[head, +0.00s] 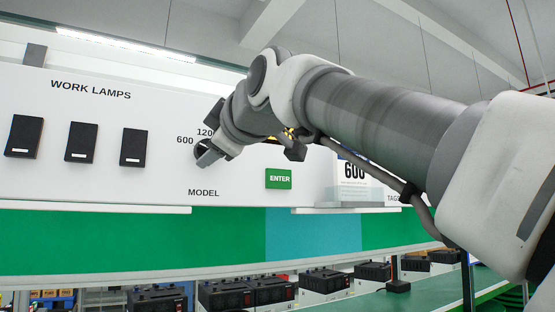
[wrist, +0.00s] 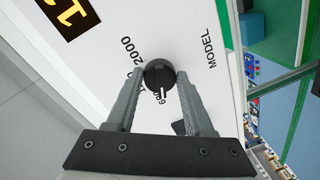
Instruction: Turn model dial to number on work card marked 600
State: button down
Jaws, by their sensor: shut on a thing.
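The black round model dial (wrist: 158,72) sits on the white panel, between my gripper's fingertips (wrist: 159,76). The gripper is shut on it, one finger on each side. The dial's white pointer mark points down in the wrist view, at the printed 600. Part of a longer number and 2000 are printed around the dial's left side. In the head view my gripper (head: 210,153) is at the panel above the word MODEL and hides most of the dial and some numbers. The work card (head: 354,172) marked 600 stands to the right, partly behind my arm.
A green ENTER button (head: 278,179) is on the panel to the right of the dial. Several black work lamp switches (head: 81,142) are to the left. A narrow ledge (head: 95,209) runs below the panel. Several black boxes (head: 225,296) stand on the line below.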

jog(key=shift+c, duration=1.4)
grip_release()
jog(key=shift+s, duration=0.1)
jog(key=b+v, duration=0.3)
jog(key=v, duration=1.4)
jog(key=shift+s, duration=0.1)
jog(key=w+d+f+m+g+h, duration=0.1)
jog(key=w+d+f+m+h, duration=0.15)
jog(key=f, duration=0.55)
jog(key=w+d+f+m+g+h, duration=0.1)
jog(key=d+f+m+h, duration=0.2)
jog(key=f, duration=0.6)
jog(key=w+d+f+m+g+h, duration=0.1)
jog(key=d+f+m, duration=0.25)
jog(key=f, duration=0.45)
jog(key=s+d+f+m+g+h, duration=0.1)
jog(key=s+d+f+m+g, duration=0.1)
jog(key=f, duration=0.7)
jog(key=s+d+f+m+g+h, duration=0.1)
jog(key=s+d+f+m+g, duration=0.1)
jog(key=f, duration=0.8)
jog(key=s+d+f+m+g+h, duration=0.1)
jog(key=s+d+f+m, duration=0.3)
jog(key=f, duration=0.5)
jog(key=shift+s+d+f+m+g, duration=0.25)
jog(key=shift+s+f+m+g, duration=0.15)
jog(key=shift+s+m, duration=0.35)
